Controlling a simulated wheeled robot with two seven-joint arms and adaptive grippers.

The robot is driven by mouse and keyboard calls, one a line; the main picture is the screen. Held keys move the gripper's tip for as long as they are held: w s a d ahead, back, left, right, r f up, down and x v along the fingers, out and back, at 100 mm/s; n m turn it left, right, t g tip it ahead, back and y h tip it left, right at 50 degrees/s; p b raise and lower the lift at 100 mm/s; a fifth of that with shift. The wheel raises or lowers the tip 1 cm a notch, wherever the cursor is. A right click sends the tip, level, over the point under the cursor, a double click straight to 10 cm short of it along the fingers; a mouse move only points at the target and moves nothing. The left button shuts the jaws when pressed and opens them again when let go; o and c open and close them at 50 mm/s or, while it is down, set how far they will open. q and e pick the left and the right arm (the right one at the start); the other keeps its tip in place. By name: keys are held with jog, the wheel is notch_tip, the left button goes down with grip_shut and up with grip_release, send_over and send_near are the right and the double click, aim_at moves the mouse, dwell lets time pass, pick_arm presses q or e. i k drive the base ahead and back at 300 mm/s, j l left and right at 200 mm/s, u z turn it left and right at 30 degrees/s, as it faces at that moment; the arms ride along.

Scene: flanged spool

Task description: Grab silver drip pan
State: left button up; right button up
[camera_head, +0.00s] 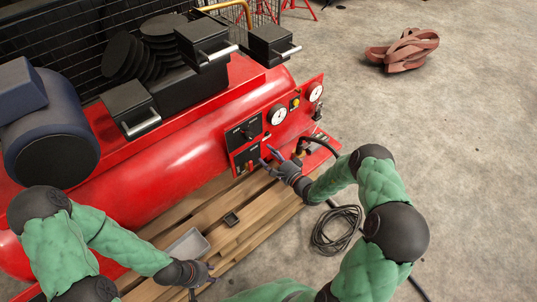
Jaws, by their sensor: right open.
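The silver drip pan (188,243) is a shallow grey tray on the wooden pallet, below the red compressor tank. Part of it is hidden behind my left forearm and hand. My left gripper (206,280) is just below and right of the pan in the picture; whether it touches the pan is unclear, and its fingers are too small to read. My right gripper (272,157) is open and empty in front of the compressor's control panel, with its fingers spread.
The red compressor (190,150) fills the left and middle. A coiled black hose (337,232) is on the floor at right. A reddish strap bundle (403,50) lies at upper right, with clear concrete around it.

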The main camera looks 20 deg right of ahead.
aim_at(192, 245)
jog(key=u, duration=0.75)
